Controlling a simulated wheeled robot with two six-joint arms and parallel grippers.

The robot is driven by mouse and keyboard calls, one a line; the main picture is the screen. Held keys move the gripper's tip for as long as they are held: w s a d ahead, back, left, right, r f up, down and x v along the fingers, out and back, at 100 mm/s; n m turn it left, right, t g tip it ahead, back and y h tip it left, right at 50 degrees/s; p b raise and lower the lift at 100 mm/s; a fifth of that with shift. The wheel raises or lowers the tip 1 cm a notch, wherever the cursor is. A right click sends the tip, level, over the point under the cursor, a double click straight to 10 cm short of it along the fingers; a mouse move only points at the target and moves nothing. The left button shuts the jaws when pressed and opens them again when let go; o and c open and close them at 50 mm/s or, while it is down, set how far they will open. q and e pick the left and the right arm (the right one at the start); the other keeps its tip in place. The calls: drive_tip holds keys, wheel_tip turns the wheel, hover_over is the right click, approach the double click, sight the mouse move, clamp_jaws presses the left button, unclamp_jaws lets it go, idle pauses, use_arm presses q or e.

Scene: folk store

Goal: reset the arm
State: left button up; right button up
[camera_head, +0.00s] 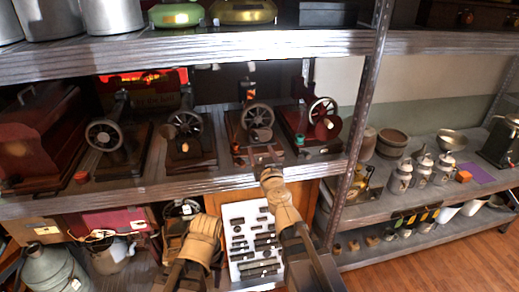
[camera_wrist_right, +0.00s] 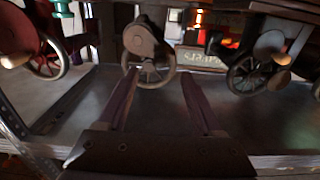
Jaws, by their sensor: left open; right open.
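My right gripper (camera_head: 263,155) is open, at the front edge of the middle shelf (camera_head: 207,184), before a dark sewing machine with a spoked wheel (camera_head: 257,116). In the right wrist view its two fingers (camera_wrist_right: 159,75) are spread apart, and that machine's wheel (camera_wrist_right: 150,72) shows beyond the gap between them. I see nothing held, but cannot tell whether a fingertip touches the machine. My left gripper (camera_head: 186,209) is lower and to the left, below the shelf edge. It is open; its fingers are small and hard to make out against the dark goods behind.
Several other sewing machines (camera_head: 115,140) stand along the shelf on both sides of my right gripper. A metal post (camera_head: 352,130) rises to its right. A white board of dark tools (camera_head: 235,215) is below. Lanterns (camera_head: 422,170) and pots stand on the right shelves, with wooden floor (camera_head: 440,268) at lower right.

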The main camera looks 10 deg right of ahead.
drive_tip(key=shift+s, duration=0.5)
drive_tip(key=s+a+f+n+g+y, duration=0.2)
drive_tip(key=s+a+f+g+y, duration=0.15)
drive_tip(key=f, duration=0.25)
drive_tip(key=s+a+f+n+g+y, duration=0.2)
drive_tip(key=s+a+f+g, duration=0.25)
drive_tip(key=f, duration=0.25)
drive_tip(key=s+d+f+m+g+h, duration=0.4)
drive_tip(key=s+d+f+g+h, duration=0.2)
drive_tip(key=s+d+f+g, duration=0.45)
drive_tip(key=s+a+f+n+h+b, duration=0.1)
drive_tip(key=s+a+f+n+b, duration=0.2)
drive_tip(key=s+a+b, duration=0.3)
drive_tip(key=s+a+f, duration=0.1)
drive_tip(key=s+a, duration=0.1)
drive_tip(key=a, duration=0.2)
drive_tip(key=shift+a+f, duration=0.15)
drive_tip(key=shift+a, duration=0.15)
